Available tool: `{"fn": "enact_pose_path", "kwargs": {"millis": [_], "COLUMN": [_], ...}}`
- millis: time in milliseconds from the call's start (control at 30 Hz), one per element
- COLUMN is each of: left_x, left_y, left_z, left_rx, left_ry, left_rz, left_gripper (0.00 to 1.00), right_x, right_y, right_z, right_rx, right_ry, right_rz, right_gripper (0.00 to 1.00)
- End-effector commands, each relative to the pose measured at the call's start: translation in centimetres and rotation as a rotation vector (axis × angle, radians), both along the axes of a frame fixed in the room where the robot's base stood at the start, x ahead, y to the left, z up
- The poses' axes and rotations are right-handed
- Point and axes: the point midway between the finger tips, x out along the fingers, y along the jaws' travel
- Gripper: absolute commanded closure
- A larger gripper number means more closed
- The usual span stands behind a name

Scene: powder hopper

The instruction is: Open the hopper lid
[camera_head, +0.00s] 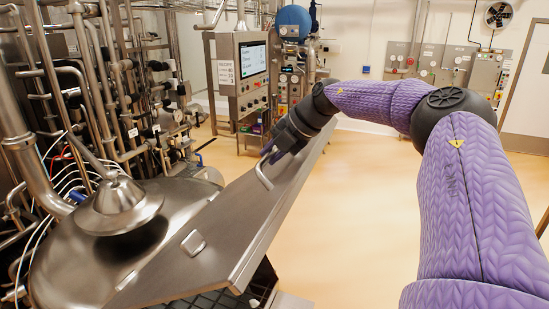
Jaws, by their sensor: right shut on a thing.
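The hopper lid (239,218) is a flat brushed-steel panel running from the lower left toward the upper right in front of me. A thin bent bar handle (261,176) stands up from it near its far end. My right gripper (273,152), dark, reaches in from the right and is shut on the upper part of this handle. My left gripper is not in view.
A domed steel vessel (75,235) with a cone top stands left of the lid, with pipes and hoses behind it. A control panel with a screen (240,72) stands at the back. The floor (365,220) right of the lid is clear.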

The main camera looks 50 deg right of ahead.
Motion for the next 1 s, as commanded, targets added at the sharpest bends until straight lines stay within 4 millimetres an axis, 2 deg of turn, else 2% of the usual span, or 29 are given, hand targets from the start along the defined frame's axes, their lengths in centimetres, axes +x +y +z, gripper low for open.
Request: {"fn": "enact_pose_path", "kwargs": {"millis": [267,300,433,467,767,1000], "left_x": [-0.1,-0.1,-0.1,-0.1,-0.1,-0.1], "left_y": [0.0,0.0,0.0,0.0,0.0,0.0], "left_z": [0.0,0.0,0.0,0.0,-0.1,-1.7], "left_rx": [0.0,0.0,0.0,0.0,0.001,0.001], "left_ry": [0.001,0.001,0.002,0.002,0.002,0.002], "left_rz": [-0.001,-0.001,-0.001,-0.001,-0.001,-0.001], "left_gripper": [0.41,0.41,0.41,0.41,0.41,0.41], "right_x": [0.0,0.0,0.0,0.0,-0.1,-2.3], "right_y": [0.1,0.1,0.1,0.1,0.0,-0.9], "right_z": [-0.1,-0.1,-0.1,-0.1,0.1,2.8], "right_rx": [0.002,0.002,0.002,0.002,0.0,-0.001], "right_ry": [0.003,0.003,0.002,0.002,-0.001,-0.008], "right_rz": [0.003,0.003,0.002,0.002,0.001,0.001], "right_gripper": [1.0,0.73,0.45,0.42,0.42,0.42]}}
